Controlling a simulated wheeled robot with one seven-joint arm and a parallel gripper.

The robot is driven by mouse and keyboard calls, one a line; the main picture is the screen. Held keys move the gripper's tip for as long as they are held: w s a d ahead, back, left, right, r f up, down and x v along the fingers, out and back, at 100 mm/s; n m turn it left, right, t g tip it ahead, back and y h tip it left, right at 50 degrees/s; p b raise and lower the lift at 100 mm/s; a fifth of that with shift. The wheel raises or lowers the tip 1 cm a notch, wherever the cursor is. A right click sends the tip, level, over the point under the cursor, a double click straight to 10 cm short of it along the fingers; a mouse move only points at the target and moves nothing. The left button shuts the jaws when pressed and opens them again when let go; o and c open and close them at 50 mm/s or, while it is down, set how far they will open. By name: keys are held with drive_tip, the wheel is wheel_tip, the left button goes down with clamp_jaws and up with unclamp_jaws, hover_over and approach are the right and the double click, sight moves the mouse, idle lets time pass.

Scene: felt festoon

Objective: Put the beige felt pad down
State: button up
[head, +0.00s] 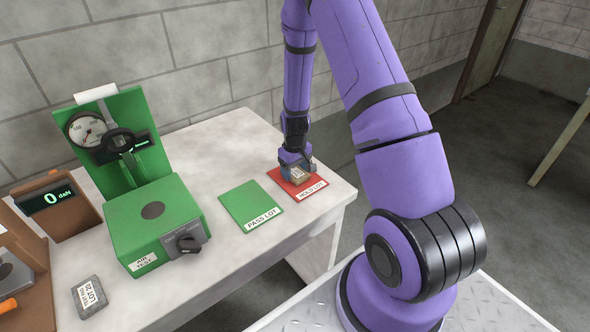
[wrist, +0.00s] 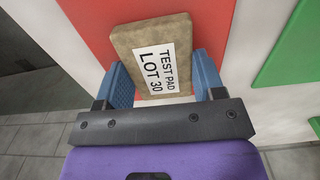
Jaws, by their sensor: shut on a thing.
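The beige felt pad (wrist: 180,38), labelled TEST PAD LOT 30, is between the blue fingers of my gripper (wrist: 163,82) in the wrist view. My gripper is shut on it. In the head view, the pad (head: 297,174) and my gripper (head: 298,168) are over the red HOLD LOT mat (head: 313,192). The red mat (wrist: 85,22) also shows behind the pad in the wrist view. I cannot tell whether the pad touches the mat.
A green PASS LOT mat (head: 250,203) lies bare to the left. A green AIR TEST machine (head: 150,222) stands further left, with a grey LOT 28 pad (head: 88,296) before it. A brown display box (head: 58,204) reads 0 daN. The table's right edge is close to the red mat.

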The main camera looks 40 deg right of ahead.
drive_tip(key=o, duration=1)
wheel_tip(320, 180, up, 12)
wheel_tip(320, 180, up, 12)
drive_tip(key=t, duration=0.1)
hover_over(295, 171)
drive_tip(key=s+a, duration=0.3)
drive_tip(key=a, duration=0.1)
drive_tip(key=shift+s+a+r+t, duration=0.7)
drive_tip(key=shift+s+a+r, duration=0.8)
drive_tip(key=shift+s+r, duration=2.05)
drive_tip(key=shift+s+a+r+t, duration=0.7)
drive_tip(key=shift+s+a+r, duration=0.85)
drive_tip(key=shift+s+r, duration=2.05)
drive_tip(key=shift+s+a+r+t, duration=0.7)
drive_tip(key=shift+s+a+r, duration=1.3)
drive_tip(key=shift+s, duration=2.6)
drive_tip(key=shift+d+r, duration=0.5)
